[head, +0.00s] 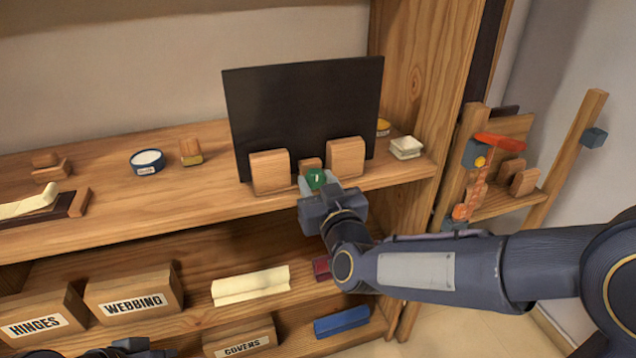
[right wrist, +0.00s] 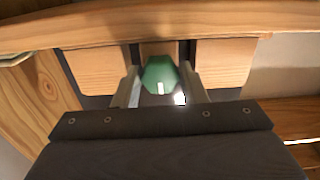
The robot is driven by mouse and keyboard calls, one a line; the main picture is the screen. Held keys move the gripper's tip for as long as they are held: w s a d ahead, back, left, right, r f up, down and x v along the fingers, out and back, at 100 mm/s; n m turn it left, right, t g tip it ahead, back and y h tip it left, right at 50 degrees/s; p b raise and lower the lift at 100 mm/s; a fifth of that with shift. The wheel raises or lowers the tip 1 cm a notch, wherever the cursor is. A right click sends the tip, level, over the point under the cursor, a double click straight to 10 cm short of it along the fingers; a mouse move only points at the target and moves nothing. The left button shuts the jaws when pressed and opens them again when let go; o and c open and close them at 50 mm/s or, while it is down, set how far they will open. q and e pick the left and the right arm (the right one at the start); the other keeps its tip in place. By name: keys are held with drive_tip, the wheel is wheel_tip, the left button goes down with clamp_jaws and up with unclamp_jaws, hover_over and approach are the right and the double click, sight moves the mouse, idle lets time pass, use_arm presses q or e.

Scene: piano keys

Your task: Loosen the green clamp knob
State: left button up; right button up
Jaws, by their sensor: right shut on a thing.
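The green clamp knob (head: 316,179) sits at the front of the upper shelf, before a small wooden block between two larger wooden blocks (head: 269,172) (head: 345,157). A black panel (head: 300,110) stands upright behind these blocks. My right gripper (head: 318,184) reaches up to the knob from the front. In the right wrist view, the green knob (right wrist: 159,75) lies between its two fingers (right wrist: 158,90), which are shut on it. My left gripper (head: 130,346) shows only partly at the bottom left edge, and its fingers cannot be made out.
On the upper shelf are a round blue-rimmed tin (head: 147,162), a small wooden block (head: 191,152) and a white stack (head: 405,147). The lower shelf holds labelled boxes (head: 134,292), a cream bar (head: 250,285) and a blue block (head: 342,322). A side rack (head: 500,170) stands at right.

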drive_tip(key=shift+f, duration=0.1)
drive_tip(key=o, duration=0.7)
drive_tip(key=shift+s, duration=0.15)
drive_tip(key=v, duration=0.7)
drive_tip(key=shift+s+p, duration=0.25)
drive_tip(key=shift+p, duration=0.1)
drive_tip(key=shift+d, duration=0.2)
